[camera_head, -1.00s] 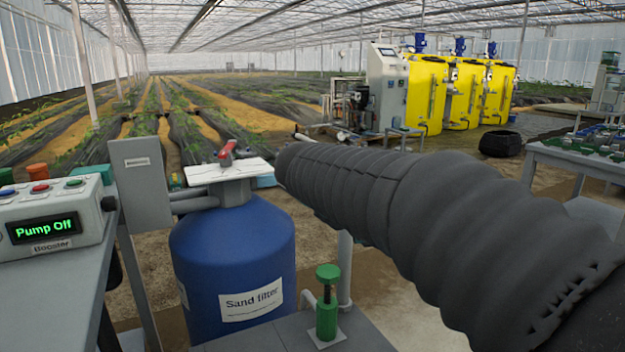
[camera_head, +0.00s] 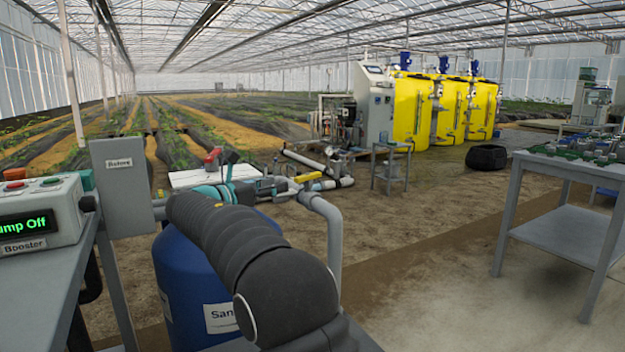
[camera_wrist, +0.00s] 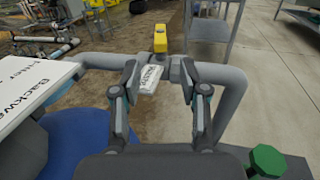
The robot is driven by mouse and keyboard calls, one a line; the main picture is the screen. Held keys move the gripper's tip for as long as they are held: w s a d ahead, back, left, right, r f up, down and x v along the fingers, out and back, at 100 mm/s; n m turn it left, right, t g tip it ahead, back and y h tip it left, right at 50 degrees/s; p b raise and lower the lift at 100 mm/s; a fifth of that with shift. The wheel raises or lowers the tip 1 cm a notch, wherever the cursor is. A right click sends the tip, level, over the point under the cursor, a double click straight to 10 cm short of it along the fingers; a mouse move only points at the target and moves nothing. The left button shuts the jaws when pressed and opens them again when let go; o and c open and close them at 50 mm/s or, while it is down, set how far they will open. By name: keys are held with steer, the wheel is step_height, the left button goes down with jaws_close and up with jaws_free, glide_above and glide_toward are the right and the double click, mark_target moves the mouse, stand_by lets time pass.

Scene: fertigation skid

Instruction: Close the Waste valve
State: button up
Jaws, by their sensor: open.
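The valve with a yellow handle (camera_wrist: 160,38) sits on a grey pipe in the wrist view, ahead of my fingertips. The yellow handle also shows in the head view (camera_head: 307,177). A white label (camera_wrist: 150,79) hangs by the pipe, its small print hard to read; I cannot confirm it says Waste. My gripper (camera_wrist: 159,68) is open and empty, its fingers to the left and right of the handle and short of it. Whether they touch the pipe I cannot tell. In the head view my arm partly hides the gripper and the pipework.
The blue sand filter (camera_head: 180,280) stands below my arm, with a red handle (camera_head: 213,158) on its white plate. A green-topped fitting (camera_wrist: 267,162) is at lower right in the wrist view. The Booster panel (camera_head: 40,215) is at left.

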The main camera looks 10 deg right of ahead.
mark_target(320, 173)
steer(key=x, duration=1.3)
steer(key=shift+w+d+b, duration=0.15)
steer(key=shift+d+b, duration=0.1)
steer(key=shift+b, duration=0.1)
steer(key=shift+r, duration=0.1)
jaws_close()
